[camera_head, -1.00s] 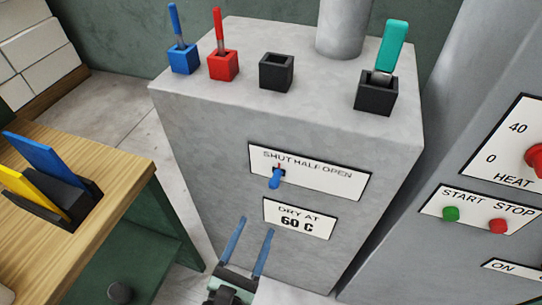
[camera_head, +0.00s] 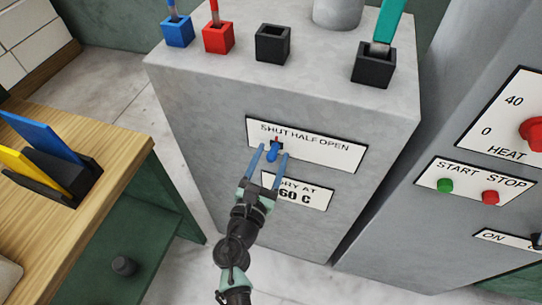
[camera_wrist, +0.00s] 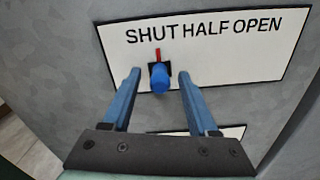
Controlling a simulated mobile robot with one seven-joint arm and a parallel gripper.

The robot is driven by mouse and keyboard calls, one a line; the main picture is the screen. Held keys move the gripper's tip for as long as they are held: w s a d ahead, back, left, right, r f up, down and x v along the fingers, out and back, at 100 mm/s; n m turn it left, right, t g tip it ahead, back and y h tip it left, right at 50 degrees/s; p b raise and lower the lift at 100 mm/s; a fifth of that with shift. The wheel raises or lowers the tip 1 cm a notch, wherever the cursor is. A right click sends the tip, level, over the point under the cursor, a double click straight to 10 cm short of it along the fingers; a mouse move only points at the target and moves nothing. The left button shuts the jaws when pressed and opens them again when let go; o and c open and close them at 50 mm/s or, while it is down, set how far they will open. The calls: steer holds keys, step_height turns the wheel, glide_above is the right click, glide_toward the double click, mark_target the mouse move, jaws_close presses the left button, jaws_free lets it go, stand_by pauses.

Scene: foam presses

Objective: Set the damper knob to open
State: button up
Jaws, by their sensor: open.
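The damper knob (camera_head: 273,153) is a small blue knob with a red pointer on a white plate (camera_head: 325,150) marked SHUT, HALF, OPEN, on the front of a grey cabinet. In the wrist view the knob (camera_wrist: 160,78) sits below the gap between SHUT and HALF, and its red pointer points up. My gripper (camera_head: 271,153) is open, with its blue fingers on either side of the knob. In the wrist view my gripper (camera_wrist: 159,76) shows gaps between both fingers and the knob.
A DRY AT 60 C plate (camera_head: 310,194) lies just below, partly behind my gripper. A panel with a red HEAT knob (camera_head: 533,133) and START and STOP buttons stands at right. A wooden-topped bench (camera_head: 120,165) stands at left.

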steer(key=shift+w, duration=0.15)
jaws_close()
stand_by(1.4)
